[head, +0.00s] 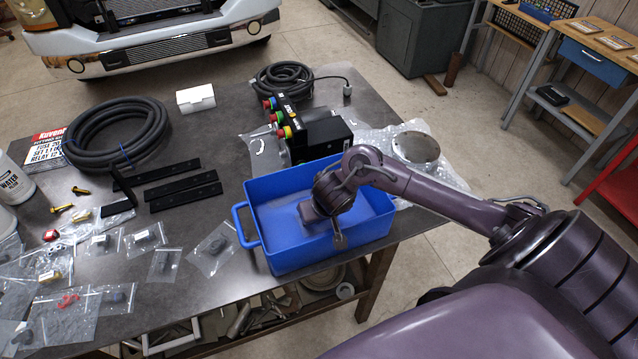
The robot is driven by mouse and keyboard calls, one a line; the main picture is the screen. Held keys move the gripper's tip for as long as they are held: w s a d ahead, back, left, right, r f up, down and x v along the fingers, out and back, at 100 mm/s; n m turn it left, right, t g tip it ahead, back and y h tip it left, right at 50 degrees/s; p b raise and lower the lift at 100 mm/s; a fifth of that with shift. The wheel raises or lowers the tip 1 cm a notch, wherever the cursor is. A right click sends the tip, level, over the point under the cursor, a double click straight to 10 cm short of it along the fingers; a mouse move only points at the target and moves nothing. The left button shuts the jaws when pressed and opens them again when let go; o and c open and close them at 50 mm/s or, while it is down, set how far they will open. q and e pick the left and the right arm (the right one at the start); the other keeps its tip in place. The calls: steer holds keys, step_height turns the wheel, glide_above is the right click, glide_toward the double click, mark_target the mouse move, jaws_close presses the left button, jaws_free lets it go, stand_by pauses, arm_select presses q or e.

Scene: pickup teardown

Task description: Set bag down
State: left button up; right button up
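Several small clear plastic bags with parts in them lie on the dark table (215,120). One bag with a dark part (213,248) lies just left of the blue bin (325,255). My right gripper (322,220) reaches down into the blue bin from the right. Its fingertips are small and partly hidden, so I cannot tell whether it is open or shut. No bag is clearly visible in it. My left gripper is out of view.
Behind the bin stand a black box with coloured buttons (315,138) and bubble wrap with a round disc (416,148). Black flat bars (180,185), a coiled hose (115,132) and a white box (195,98) lie to the left. The bin is near the table's front edge.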

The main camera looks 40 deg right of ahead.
steer(key=shift+f, duration=0.15)
steer(key=o, duration=1.1)
steer(key=p+v, duration=0.6)
steer(key=v, duration=0.6)
